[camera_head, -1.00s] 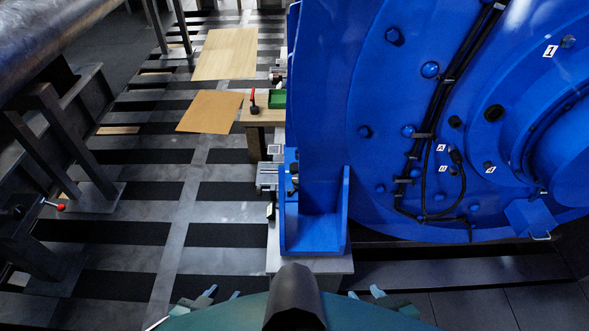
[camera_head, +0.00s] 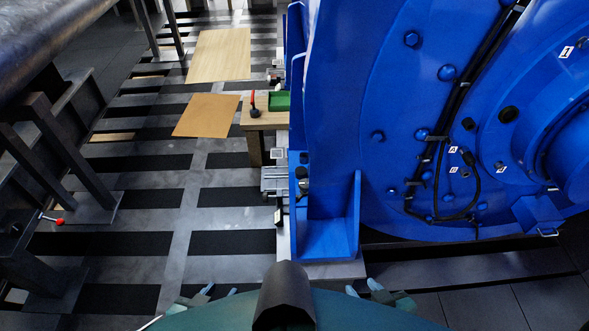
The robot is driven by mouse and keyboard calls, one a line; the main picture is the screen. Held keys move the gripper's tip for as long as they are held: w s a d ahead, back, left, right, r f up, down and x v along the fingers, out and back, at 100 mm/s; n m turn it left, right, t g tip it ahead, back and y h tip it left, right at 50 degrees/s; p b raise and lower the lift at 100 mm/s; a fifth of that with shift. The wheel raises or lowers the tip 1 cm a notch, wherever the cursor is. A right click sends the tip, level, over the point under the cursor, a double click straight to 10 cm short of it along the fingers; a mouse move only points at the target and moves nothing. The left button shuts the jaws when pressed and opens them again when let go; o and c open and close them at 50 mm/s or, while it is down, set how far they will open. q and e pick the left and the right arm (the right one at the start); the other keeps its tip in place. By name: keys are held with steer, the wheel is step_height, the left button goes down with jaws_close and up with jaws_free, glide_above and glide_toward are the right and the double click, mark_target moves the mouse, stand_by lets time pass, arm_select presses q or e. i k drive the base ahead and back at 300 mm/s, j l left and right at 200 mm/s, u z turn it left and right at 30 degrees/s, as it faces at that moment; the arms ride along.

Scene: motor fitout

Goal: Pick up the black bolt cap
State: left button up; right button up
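I cannot tell which, if either, is the black bolt cap. The motor's other bolt heads are blue. My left gripper (camera_head: 221,289) is low in the picture, left of centre, with its fingertips apart and nothing visible between them. My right gripper (camera_head: 362,287) is low, right of centre, also with its fingertips apart and empty. Both are far from the motor's caps.
A small wooden table (camera_head: 254,122) beside the motor carries a green tray (camera_head: 279,101) and a red-handled tool (camera_head: 254,107). A blue bracket (camera_head: 325,235) stands ahead of me. A dark metal frame (camera_head: 60,160) stands far left.

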mark_target(301, 172)
steer(key=i+j+z, duration=0.1)
steer(key=j, duration=0.25)
steer(key=i+j+z, duration=0.1)
steer(key=j, duration=0.25)
steer(key=i+j+z, duration=0.1)
steer(key=j, duration=0.25)
steer(key=i+j+z, duration=0.3)
steer(key=j, duration=0.35)
steer(key=i+j+z, duration=0.15)
steer(key=j, duration=0.2)
steer(key=i+j+z, duration=0.3)
steer(key=j, duration=0.35)
steer(key=i+j+z, duration=0.15)
steer(key=i+j, duration=0.15)
steer(key=i+j+z, duration=0.1)
steer(key=i+j, duration=0.15)
steer(key=i+j+z, duration=0.1)
steer(key=i+j, duration=0.15)
steer(key=j, duration=0.2)
steer(key=i+j+z, duration=0.1)
steer(key=j, duration=0.25)
steer(key=i+j+z, duration=0.15)
steer(key=i+j, duration=0.15)
steer(key=j, duration=0.1)
